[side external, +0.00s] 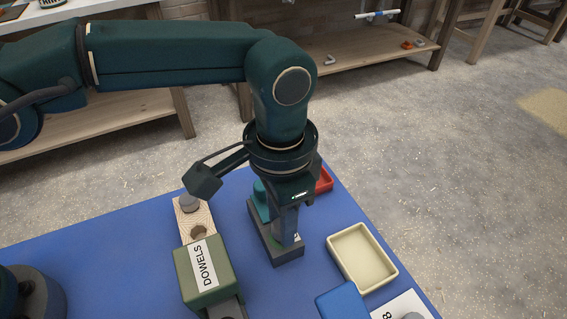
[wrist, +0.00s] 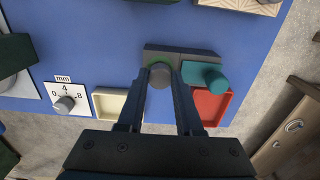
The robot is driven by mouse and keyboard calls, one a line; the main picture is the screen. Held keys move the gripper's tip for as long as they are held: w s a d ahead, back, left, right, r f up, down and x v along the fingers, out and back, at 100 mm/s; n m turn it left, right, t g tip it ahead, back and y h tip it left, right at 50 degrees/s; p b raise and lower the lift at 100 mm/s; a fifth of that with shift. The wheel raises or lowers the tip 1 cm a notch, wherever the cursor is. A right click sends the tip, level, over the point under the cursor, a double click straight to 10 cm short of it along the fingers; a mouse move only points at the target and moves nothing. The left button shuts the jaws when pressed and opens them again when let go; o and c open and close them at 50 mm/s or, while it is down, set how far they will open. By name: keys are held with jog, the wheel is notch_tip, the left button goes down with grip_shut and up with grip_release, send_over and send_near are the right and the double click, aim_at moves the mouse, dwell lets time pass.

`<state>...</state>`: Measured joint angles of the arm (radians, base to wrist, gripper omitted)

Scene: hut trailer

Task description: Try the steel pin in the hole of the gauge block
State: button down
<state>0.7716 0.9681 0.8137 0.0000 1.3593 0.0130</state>
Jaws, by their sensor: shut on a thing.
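The gauge block (side external: 262,236) is a long dark grey block on the blue table, and it also shows in the wrist view (wrist: 200,53). A teal rounded piece (wrist: 205,75) stands at one end of it, partly behind my gripper in the side view. My gripper (wrist: 160,76) points down at the block's other end. Its fingers are shut on the steel pin (wrist: 160,75), a grey round piece whose end shows between them. The pin's lower end and the hole are hidden, so I cannot tell whether the pin is in the hole or above it.
A red tray (wrist: 210,105) and a cream tray (side external: 362,258) lie close by. A green DOWELS box (side external: 207,275) and a wooden block with a hole (side external: 199,220) stand left of the gauge block. A blue box (side external: 342,302) and a dial card (wrist: 64,98) are near the cream tray.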

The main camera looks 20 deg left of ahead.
jog(key=shift+c, duration=2.4)
grip_release()
jog(key=shift+r, duration=2.55)
